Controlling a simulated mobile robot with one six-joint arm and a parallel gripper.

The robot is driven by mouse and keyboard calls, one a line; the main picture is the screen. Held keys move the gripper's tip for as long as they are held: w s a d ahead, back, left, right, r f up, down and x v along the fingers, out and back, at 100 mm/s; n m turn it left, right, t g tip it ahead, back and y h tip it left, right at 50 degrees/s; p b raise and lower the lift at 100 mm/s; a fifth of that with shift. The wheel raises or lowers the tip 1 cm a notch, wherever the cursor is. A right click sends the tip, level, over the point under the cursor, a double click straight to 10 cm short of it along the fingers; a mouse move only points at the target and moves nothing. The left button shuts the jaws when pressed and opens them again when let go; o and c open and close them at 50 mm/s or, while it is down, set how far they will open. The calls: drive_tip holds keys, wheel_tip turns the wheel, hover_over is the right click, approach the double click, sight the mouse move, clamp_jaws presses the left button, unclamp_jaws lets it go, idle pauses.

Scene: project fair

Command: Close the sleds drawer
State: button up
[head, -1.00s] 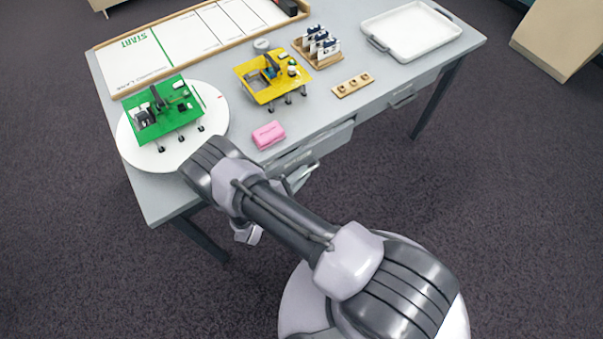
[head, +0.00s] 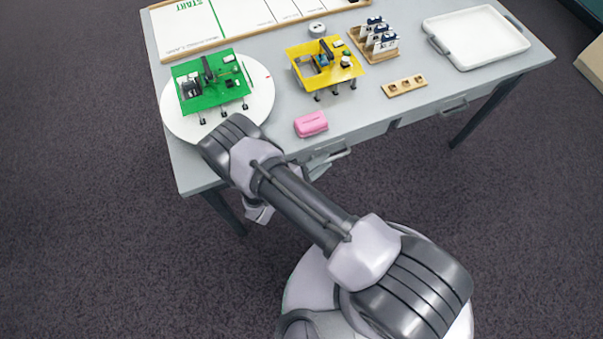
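Two grey drawers sit under the table's front edge. The nearer one, partly behind my arm, has a drawer front (head: 365,135) that lies close under the tabletop, with its bar handle (head: 337,155) showing. The other drawer's handle (head: 454,107) is farther right, and that drawer looks shut. No drawer label is readable, so I cannot tell which is the sleds drawer. My gripper (head: 318,169) shows only partly beside the nearer handle, past my forearm. Its fingers are mostly hidden, and I cannot tell whether it touches the handle.
On the grey table (head: 290,155) are a green model (head: 228,93) on a white disc (head: 178,123), a yellow model (head: 302,52), a pink block (head: 311,124), a wooden holder (head: 404,86), a card rack (head: 360,48) and a white tray (head: 476,35). The floor in front is clear.

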drive_tip(key=p+v, duration=0.2)
drive_tip(key=v, duration=1.2)
drive_tip(key=shift+w, duration=0.1)
drive_tip(key=w+d+r+m+g+y, duration=0.1)
drive_tip(key=d+r+m+g, duration=0.15)
drive_tip(key=r, duration=0.55)
drive_tip(key=d+r+m+g+y, duration=0.15)
drive_tip(key=r+m+g, duration=0.25)
drive_tip(key=r, duration=0.4)
drive_tip(key=w+d+r+m+g+y, duration=0.15)
drive_tip(key=r+m+g, duration=0.25)
drive_tip(key=r, duration=0.4)
drive_tip(key=s+d+r+m+t+y, duration=0.2)
drive_tip(key=s+r+m+t+y, duration=0.1)
drive_tip(key=r, duration=0.7)
drive_tip(key=s+d+r+m+t+y, duration=0.3)
drive_tip(key=s+r+m+y, duration=0.2)
drive_tip(key=r, duration=0.5)
drive_tip(key=s+y, duration=0.2)
drive_tip(key=s, duration=0.1)
drive_tip(key=shift+r+t, duration=0.35)
drive_tip(key=shift+r, duration=0.05)
